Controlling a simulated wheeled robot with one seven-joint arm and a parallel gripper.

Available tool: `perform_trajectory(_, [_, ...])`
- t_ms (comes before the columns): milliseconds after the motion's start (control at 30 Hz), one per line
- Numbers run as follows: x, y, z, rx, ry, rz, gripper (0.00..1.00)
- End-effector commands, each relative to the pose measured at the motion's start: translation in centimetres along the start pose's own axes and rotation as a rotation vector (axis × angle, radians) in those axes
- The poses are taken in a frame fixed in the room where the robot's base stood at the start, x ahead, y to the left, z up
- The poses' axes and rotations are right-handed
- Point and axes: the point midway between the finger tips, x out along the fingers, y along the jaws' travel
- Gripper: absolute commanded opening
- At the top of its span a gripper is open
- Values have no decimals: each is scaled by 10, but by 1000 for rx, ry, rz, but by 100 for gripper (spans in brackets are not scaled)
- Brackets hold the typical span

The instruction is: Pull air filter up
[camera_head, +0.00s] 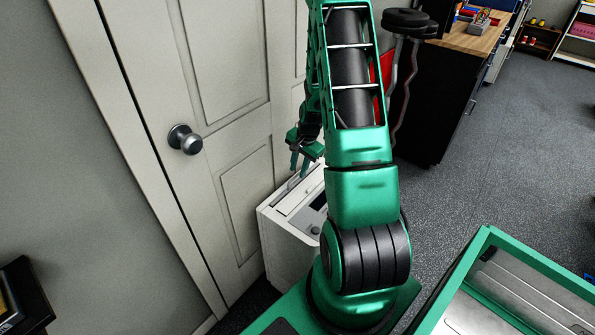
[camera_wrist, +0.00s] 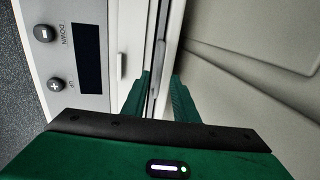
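A white box-shaped appliance (camera_head: 284,236) stands on the floor against the door, with a dark display and round knobs on its top. In the wrist view its panel (camera_wrist: 108,15) shows a dark screen and plus and minus buttons marked UP and DOWN. A thin, upright-looking strip (camera_wrist: 160,55), perhaps the air filter's handle, runs along the appliance edge beside the panel. My gripper (camera_head: 300,164) is above the door-side edge of the appliance, pointing down. In the wrist view its green fingers (camera_wrist: 161,95) are a little apart, on either side of the strip; contact cannot be told.
A pale panelled door (camera_head: 226,100) with a round knob (camera_head: 185,139) stands close behind my gripper. A black cabinet with a wooden top (camera_head: 468,40) is at the upper right. Grey carpet (camera_head: 505,150) is clear on the right. A black object (camera_head: 24,295) is at lower left.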

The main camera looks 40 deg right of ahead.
Motion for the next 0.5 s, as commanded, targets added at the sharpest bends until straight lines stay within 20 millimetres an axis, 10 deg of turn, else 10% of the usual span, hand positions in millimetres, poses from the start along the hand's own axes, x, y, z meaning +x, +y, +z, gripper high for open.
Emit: perform_trajectory(500, [16,0,0,-1,0,0,26])
